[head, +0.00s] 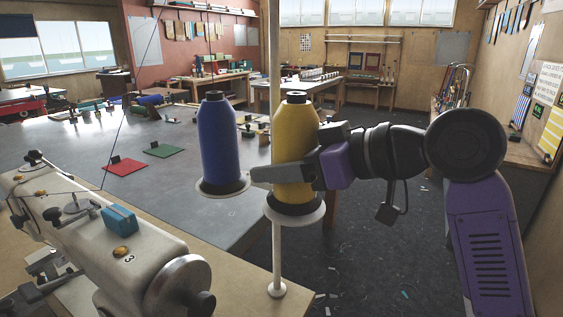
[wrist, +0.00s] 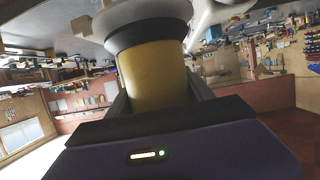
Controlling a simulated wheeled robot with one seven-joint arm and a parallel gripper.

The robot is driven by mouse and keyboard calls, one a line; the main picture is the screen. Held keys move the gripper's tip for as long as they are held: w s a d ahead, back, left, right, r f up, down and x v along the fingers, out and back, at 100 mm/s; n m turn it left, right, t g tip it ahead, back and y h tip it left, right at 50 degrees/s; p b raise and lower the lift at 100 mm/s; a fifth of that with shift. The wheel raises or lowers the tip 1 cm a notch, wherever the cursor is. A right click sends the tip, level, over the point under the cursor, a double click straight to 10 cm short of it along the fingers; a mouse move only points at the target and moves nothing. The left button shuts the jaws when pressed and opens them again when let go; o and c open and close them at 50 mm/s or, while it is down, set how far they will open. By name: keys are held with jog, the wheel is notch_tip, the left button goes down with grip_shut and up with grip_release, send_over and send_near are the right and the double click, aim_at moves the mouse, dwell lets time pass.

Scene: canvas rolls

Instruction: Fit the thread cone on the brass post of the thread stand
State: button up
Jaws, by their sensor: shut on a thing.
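The yellow thread cone (head: 296,135), with a black top and black base, stands upright over the right white disc (head: 294,216) of the thread stand (head: 277,255). My gripper (head: 290,168) is shut on its lower body from the right, one finger across its front. In the wrist view the yellow cone (wrist: 155,78) sits between the fingers, its black base close against the white disc (wrist: 92,25). I cannot tell whether it rests fully on the disc. The brass post under it is hidden, so I cannot see whether it is inside the cone.
A blue thread cone (head: 220,145) stands on the stand's left disc, close to the yellow one. The stand's tall pole (head: 273,50) rises behind the cones. A white sewing machine (head: 110,245) is at the front left. A grey table (head: 190,190) lies behind.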

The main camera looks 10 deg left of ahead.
jog(key=shift+f+b, duration=0.3)
jog(key=shift+f, duration=0.25)
jog(key=o, duration=1.7)
